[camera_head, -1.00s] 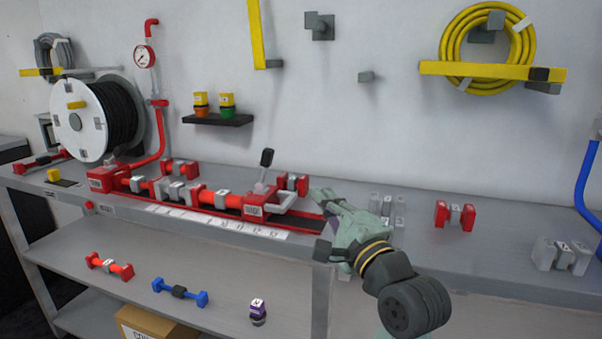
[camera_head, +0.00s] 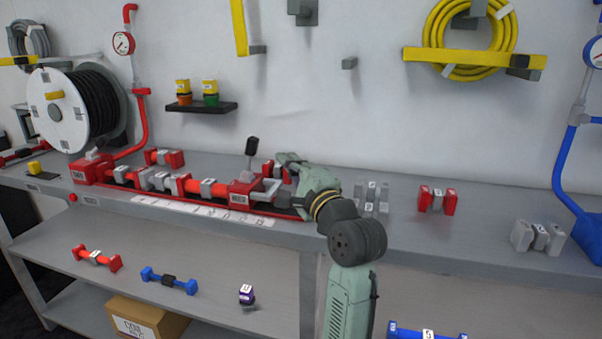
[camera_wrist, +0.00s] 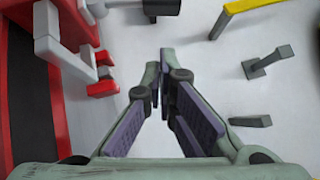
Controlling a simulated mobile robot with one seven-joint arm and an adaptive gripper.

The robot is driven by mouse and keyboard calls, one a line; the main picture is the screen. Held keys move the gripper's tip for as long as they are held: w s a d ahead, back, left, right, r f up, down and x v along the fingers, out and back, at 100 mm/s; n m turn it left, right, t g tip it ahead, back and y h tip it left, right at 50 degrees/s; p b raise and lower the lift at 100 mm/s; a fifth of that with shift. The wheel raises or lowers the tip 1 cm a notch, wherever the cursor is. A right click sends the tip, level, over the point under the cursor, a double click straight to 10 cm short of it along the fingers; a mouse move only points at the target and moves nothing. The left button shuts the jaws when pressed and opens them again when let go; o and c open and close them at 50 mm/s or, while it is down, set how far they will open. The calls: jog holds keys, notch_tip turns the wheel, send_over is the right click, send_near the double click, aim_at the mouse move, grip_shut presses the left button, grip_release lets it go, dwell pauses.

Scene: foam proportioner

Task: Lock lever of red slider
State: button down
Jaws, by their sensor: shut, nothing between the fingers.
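The red slider (camera_head: 246,190) sits at the right end of the red rail on the bench. Its lever (camera_head: 252,147) has a black grip and stands nearly upright, tilted slightly right. A silver U-shaped handle (camera_head: 271,190) sticks out from the slider's right side. My gripper (camera_head: 284,158) is just right of the lever, apart from it, with its fingertips near the lever's height in the picture. In the wrist view my gripper (camera_wrist: 158,70) is shut and empty. The slider (camera_wrist: 75,22) shows there at upper left, and a dark piece at the top edge appears to be the lever's grip (camera_wrist: 162,7).
A red-and-grey fitting (camera_head: 268,169) stands behind the slider, close to my fingers. Grey fittings (camera_head: 376,197) and another red fitting (camera_head: 437,200) stand to the right. A small peg (camera_head: 349,63) and a yellow bar (camera_head: 239,32) are on the wall above.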

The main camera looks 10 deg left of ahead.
aim_at(251, 157)
jog(key=shift+w+a+r+p, duration=0.1)
jog(key=shift+a+r+p, duration=0.15)
jog(key=shift+a, duration=0.8)
jog(key=shift+w+a+r+p, duration=0.1)
jog(key=shift+a+r, duration=0.15)
jog(key=shift+a, duration=0.75)
jog(key=shift+r, duration=0.1)
jog(key=shift+r+p, duration=0.15)
jog(key=shift+p, duration=0.3)
jog(key=shift+s+a+r+n+p, duration=0.1)
jog(key=shift+a+n+p, duration=0.05)
jog(key=shift+n+p, duration=0.15)
